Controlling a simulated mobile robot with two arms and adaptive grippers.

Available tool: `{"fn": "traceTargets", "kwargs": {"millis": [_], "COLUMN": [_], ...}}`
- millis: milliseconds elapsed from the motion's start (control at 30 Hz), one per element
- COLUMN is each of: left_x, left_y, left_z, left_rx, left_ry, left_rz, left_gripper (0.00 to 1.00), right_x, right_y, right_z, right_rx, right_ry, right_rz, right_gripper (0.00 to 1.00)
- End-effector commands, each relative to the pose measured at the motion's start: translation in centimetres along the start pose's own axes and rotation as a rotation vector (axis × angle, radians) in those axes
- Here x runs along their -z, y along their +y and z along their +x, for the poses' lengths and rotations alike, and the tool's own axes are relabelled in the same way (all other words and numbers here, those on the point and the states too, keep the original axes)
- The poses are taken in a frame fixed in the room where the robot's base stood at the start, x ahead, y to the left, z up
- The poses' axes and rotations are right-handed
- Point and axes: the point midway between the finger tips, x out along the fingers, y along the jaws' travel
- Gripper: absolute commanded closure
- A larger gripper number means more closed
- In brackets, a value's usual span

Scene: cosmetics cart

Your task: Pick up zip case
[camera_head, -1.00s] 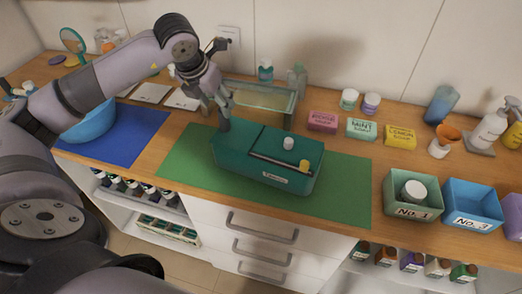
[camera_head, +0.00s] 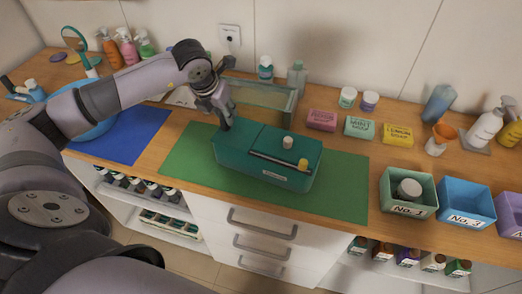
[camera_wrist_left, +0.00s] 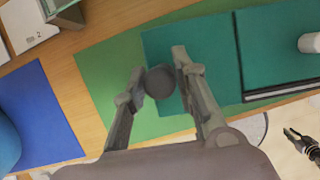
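The zip case appears to be the teal box-shaped case (camera_head: 240,147) lying on the green mat (camera_head: 340,190), with a dark slot, small items on top and a white label in front. It also shows in the left wrist view (camera_wrist_left: 205,40). A dark round knob-like part (camera_wrist_left: 159,82) is at its left end. My left gripper (camera_head: 226,122) is low over that end. In the left wrist view its fingers (camera_wrist_left: 158,66) are spread either side of the knob; contact is unclear. A dark two-pronged part, probably my right gripper (camera_wrist_left: 300,143), shows at the lower right.
A glass-like tray (camera_head: 262,100) stands close behind the case. Soap boxes (camera_head: 359,127) and jars line the back right. Open bins (camera_head: 410,208) stand at the right. A blue mat (camera_head: 130,140) and blue bowl (camera_head: 92,128) are at left. The green mat's right part is clear.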

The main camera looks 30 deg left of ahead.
Motion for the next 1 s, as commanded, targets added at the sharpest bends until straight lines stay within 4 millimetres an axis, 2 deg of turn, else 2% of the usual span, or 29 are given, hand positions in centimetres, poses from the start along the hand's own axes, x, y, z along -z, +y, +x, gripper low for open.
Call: {"fn": "traceTargets", "kwargs": {"millis": [367, 1000], "left_x": [-0.03, -0.14], "left_y": [0.02, 0.0], "left_z": [-0.04, -0.13], "left_rx": [0.0, 0.001], "left_ry": [-0.001, -0.004], "left_rz": [0.0, -0.001], "left_gripper": [1.0, 1.0], "right_x": [0.15, 0.23], "right_y": [0.24, 0.22], "right_z": [0.0, -0.02], "right_rx": [-0.003, -0.003], "right_ry": [0.003, 0.004], "right_rz": [0.0, 0.0], "right_gripper": [0.79, 0.79]}}
